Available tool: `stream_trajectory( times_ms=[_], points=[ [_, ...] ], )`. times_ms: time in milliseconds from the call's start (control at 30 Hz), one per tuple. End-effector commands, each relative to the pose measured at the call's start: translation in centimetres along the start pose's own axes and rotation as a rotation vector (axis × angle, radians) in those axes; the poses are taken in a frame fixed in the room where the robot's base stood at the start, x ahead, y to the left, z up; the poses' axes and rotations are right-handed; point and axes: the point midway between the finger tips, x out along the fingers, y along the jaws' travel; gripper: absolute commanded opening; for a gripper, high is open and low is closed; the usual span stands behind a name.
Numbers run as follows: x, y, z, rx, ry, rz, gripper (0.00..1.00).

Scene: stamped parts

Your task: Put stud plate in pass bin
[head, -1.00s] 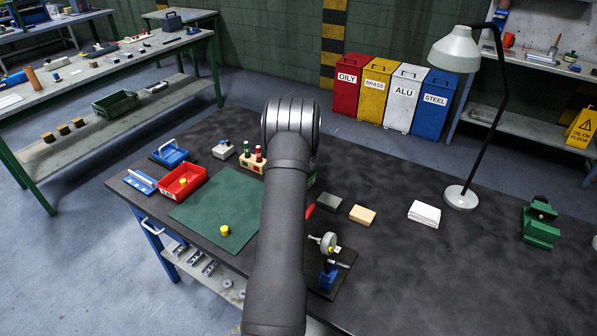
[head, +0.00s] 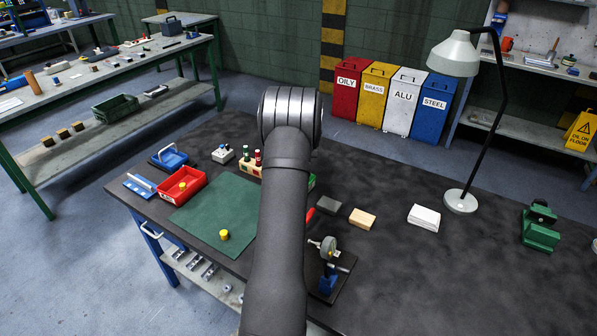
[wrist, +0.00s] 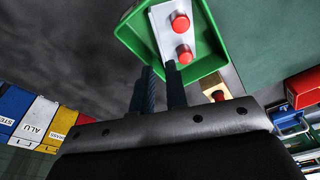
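The stud plate (wrist: 172,38), white with two red studs, shows in the wrist view within the outline of the green bin (wrist: 211,41), which I take as the pass bin. It appears to lie inside; whether it rests flat on the floor is unclear. My gripper (wrist: 159,68) is beside the near end of the plate, over the bin's near rim. Its two dark fingers are apart, with bare bench visible between them and nothing held. In the head view my arm hides the gripper, the plate and most of the bin; only a green sliver (head: 311,181) shows.
A red tray (head: 196,190) holding a yellow piece and a green mat (head: 195,222) with a yellow piece (head: 224,235) lie left. A wooden plug holder (head: 246,166) is close behind the arm. A dial-gauge stand (head: 329,276) stands right. The right bench is mostly clear.

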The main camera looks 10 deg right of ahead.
Motion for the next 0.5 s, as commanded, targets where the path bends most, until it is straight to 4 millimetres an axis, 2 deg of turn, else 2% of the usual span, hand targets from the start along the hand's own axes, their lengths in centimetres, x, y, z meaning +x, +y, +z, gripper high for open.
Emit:
stream_trajectory(
  times_ms=[33, 200, 500],
  points=[
    [-1.1, 0.0, 0.0, 0.0, 0.001, 0.001, 0.13],
    [-3.6, 0.0, 0.0, 0.0, 0.001, 0.001, 0.13],
    [-4.6, 0.0, 0.1, 0.0, -0.002, -0.001, 0.13]
  ],
)
